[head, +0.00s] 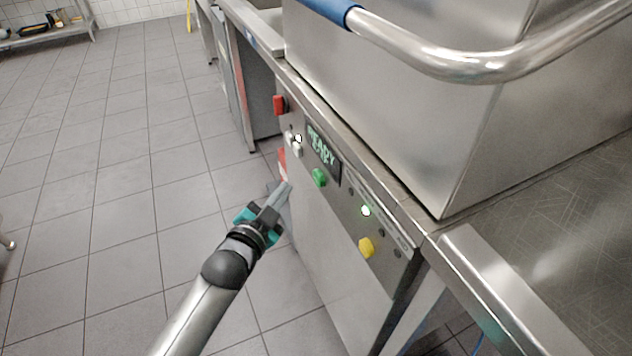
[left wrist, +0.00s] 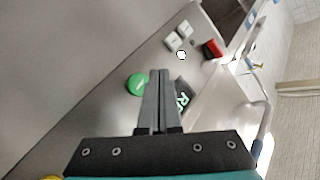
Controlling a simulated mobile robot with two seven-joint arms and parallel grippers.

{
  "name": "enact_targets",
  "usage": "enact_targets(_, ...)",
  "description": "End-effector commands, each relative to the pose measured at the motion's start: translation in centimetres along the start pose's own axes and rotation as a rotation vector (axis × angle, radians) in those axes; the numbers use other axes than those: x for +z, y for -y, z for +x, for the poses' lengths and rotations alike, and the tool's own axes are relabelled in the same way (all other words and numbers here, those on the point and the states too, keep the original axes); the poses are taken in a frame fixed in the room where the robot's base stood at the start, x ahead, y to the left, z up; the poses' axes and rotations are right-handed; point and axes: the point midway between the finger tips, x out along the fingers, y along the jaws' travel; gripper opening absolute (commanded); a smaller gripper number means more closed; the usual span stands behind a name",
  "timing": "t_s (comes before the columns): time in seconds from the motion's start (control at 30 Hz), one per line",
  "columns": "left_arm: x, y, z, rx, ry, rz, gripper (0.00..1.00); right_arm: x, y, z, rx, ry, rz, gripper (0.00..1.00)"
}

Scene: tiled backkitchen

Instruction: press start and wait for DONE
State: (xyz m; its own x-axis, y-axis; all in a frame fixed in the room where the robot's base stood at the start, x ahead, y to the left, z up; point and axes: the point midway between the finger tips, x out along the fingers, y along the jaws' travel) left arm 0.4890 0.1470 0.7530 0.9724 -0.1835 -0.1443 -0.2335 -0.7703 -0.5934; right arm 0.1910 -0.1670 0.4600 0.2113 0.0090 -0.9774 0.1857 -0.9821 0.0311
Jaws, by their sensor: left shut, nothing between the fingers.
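The control panel (head: 350,215) is on the front of a steel dishwasher-like machine. Its display (head: 322,152) reads READY in pale green letters. A green button (head: 319,177) sits just below the display; it also shows in the left wrist view (left wrist: 137,85), left of the fingertips. My left gripper (head: 284,190) is shut and empty, in front of the panel and a little left of the green button. In the left wrist view its fingers (left wrist: 159,75) partly cover the display (left wrist: 183,97). I cannot tell the exact gap to the panel. My right gripper is not in view.
A red switch (head: 280,105) and white switches (head: 294,142) are on the panel's left part. A yellow knob (head: 366,247) is lower right, near a lit lamp (head: 366,211). A steel handle bar (head: 470,62) with a blue end juts out above. The tiled floor (head: 110,160) at left is clear.

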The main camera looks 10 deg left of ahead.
Motion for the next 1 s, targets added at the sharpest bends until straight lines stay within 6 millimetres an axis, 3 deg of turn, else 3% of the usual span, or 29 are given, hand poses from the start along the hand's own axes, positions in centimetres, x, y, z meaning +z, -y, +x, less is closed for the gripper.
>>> enact_targets(0.4, -1.9, -1.9, 2.6, 0.0, -0.001, 0.0, 0.0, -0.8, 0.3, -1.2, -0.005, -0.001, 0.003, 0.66)
enact_targets(1.0, -2.0, -2.0, 2.8, 0.0, 0.0, 0.001, 0.0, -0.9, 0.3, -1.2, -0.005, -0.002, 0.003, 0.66)
